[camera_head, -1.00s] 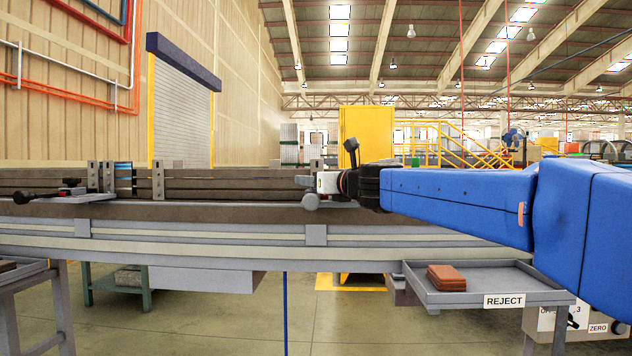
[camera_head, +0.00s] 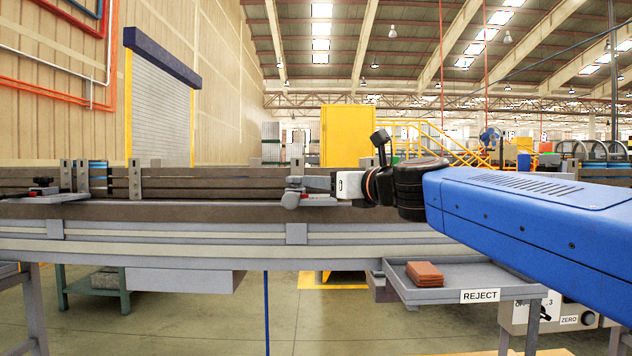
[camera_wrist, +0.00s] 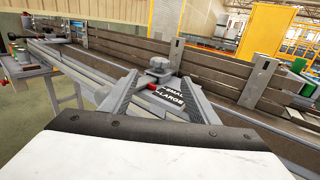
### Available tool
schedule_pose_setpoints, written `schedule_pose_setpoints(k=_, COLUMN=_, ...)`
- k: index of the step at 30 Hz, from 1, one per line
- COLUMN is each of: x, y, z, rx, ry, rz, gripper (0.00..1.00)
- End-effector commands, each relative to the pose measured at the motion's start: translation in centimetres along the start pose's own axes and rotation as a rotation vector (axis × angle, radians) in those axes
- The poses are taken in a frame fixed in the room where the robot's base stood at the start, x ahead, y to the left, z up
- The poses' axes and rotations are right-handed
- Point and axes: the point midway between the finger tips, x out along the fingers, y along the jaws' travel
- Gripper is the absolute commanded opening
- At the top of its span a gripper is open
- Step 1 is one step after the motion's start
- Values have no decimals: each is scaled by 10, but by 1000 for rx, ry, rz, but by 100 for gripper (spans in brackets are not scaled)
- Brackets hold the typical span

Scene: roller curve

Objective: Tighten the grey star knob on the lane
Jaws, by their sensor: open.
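The grey star knob (camera_wrist: 158,68) stands on the lane hardware in the wrist view, just ahead of and between the fingertips. A black label (camera_wrist: 170,95) reading SMALL and LARGE, with a red pointer, lies between the fingers below the knob. In the head view my gripper (camera_head: 312,183) reaches the lane from the right.
The lane's dark side rails (camera_head: 210,188) run across behind the knob, with upright metal brackets (camera_head: 135,180). A black-handled clamp (camera_head: 42,190) is at the left. A REJECT tray (camera_head: 455,283) with brown pieces (camera_head: 425,274) sits below my arm.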

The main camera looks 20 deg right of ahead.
Motion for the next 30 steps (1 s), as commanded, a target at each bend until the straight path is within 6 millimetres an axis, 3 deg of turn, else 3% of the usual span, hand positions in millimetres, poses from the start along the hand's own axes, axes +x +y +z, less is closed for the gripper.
schedule_pose_setpoints(k=7, x=-26, y=-1, z=0, rx=-1, ry=-1, rz=-3, gripper=55)
schedule_pose_setpoints(k=20, x=-30, y=0, z=0, rx=1, ry=1, rz=0, gripper=55)
schedule_pose_setpoints(k=25, x=-17, y=-4, z=-3, rx=3, ry=20, rz=43, gripper=55)
schedule_pose_setpoints(k=30, x=14, y=-16, z=-6, rx=6, ry=57, rz=182, gripper=55)
